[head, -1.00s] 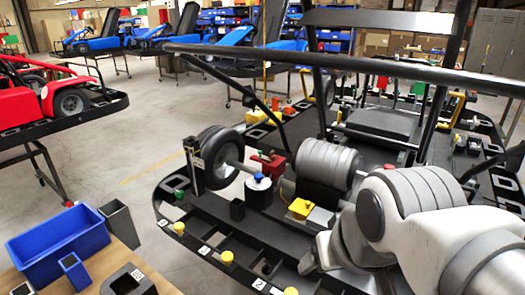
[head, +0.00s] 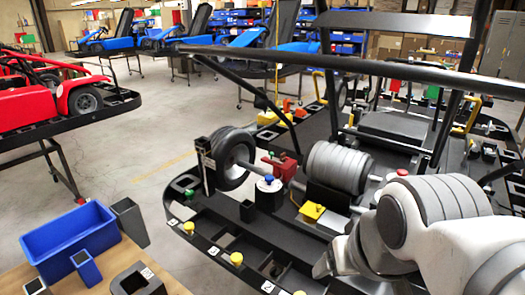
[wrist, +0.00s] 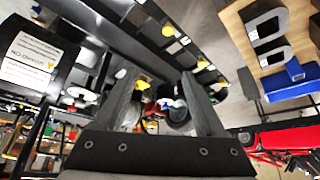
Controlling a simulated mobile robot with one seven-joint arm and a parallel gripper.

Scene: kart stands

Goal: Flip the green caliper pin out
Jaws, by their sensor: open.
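The red caliper (head: 282,166) sits beside the black wheel (head: 232,158) on the kart stand. A small green spot (head: 283,154) on its top looks like the pin, but its exact pose is too small to tell. A white cylinder with a blue cap (head: 268,182) stands just in front. My gripper (head: 322,266) is low at the right in the head view, apart from the caliper, its fingers mostly hidden by my arm. In the wrist view my gripper (wrist: 162,92) is open and empty, with the red caliper (wrist: 148,108) small between the fingers.
The black kart frame (head: 205,232) carries yellow knobs and a yellow block (head: 312,211). A dark bar (head: 350,62) crosses above the stand. A blue bin (head: 70,243) stands on the table at lower left. Open floor lies left of the stand.

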